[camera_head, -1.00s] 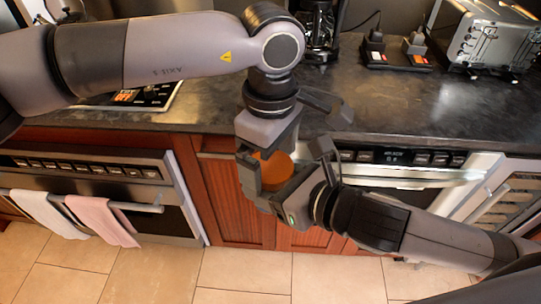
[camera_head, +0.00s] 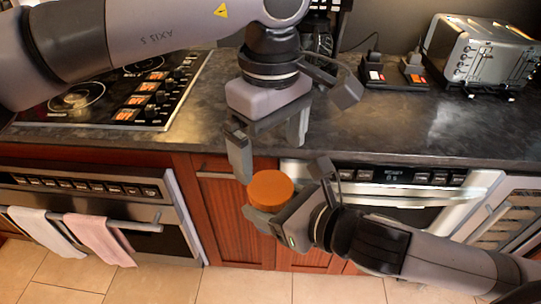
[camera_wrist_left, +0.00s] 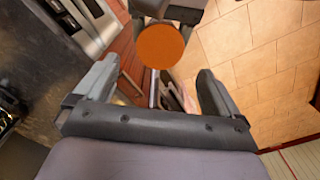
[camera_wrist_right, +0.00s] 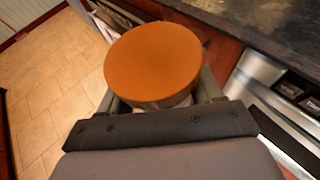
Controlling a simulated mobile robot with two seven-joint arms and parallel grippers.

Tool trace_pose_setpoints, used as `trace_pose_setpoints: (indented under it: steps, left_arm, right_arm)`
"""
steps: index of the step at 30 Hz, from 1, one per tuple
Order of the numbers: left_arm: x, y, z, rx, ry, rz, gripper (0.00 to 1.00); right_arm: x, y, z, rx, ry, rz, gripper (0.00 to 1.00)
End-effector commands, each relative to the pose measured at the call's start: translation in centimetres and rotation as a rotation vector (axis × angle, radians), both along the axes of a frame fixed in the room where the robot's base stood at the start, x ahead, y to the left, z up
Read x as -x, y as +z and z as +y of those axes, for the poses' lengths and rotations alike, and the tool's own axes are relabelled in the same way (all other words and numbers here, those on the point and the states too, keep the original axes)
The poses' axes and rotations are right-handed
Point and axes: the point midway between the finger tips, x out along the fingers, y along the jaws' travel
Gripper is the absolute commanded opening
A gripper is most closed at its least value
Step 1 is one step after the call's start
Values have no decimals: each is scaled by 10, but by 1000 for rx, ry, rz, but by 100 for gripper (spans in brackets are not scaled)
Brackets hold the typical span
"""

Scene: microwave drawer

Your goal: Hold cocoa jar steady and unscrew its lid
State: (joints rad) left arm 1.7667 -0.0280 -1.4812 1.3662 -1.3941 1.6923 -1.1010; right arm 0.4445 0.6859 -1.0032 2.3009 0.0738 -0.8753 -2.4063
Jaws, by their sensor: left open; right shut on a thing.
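The cocoa jar's round orange lid (camera_head: 270,189) faces up in the head view, sitting in my right gripper. It also shows in the left wrist view (camera_wrist_left: 160,47) and the right wrist view (camera_wrist_right: 152,62). Only a thin pale strip of jar (camera_wrist_right: 170,103) shows below the lid; the rest of the jar is hidden. My right gripper (camera_head: 283,212) is shut on the jar, just below the lid. My left gripper (camera_head: 270,160) is open and empty above the lid, fingers pointing down, apart from it. I cannot tell whether the lid is loosened.
The dark countertop (camera_head: 420,135) runs behind the grippers, with a cooktop (camera_head: 125,95) at left and a toaster (camera_head: 490,52) at right. Ovens and wooden cabinet doors (camera_head: 232,222) are below. Towels (camera_head: 100,238) hang on the left oven handle.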

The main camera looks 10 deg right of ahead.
Motion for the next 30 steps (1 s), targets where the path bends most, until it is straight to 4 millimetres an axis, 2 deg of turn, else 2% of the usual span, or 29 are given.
trace_pose_setpoints:
  steps: [2,5,15,21,30]
  left_arm:
    - [0,5,0,0,-47,0,97]
    - [0,2,0,-2,-76,1,97]
    - [1,-47,1,-1,-79,3,97]
    - [0,-67,0,0,-76,1,97]
    - [0,-72,0,0,-76,0,97]
  right_arm:
    - [0,1,0,-1,0,-2,0]
    - [0,1,0,-1,0,-2,0]
    - [0,1,0,-1,0,-2,0]
    - [0,1,0,-1,0,-2,0]
    - [0,1,0,-1,0,-2,0]
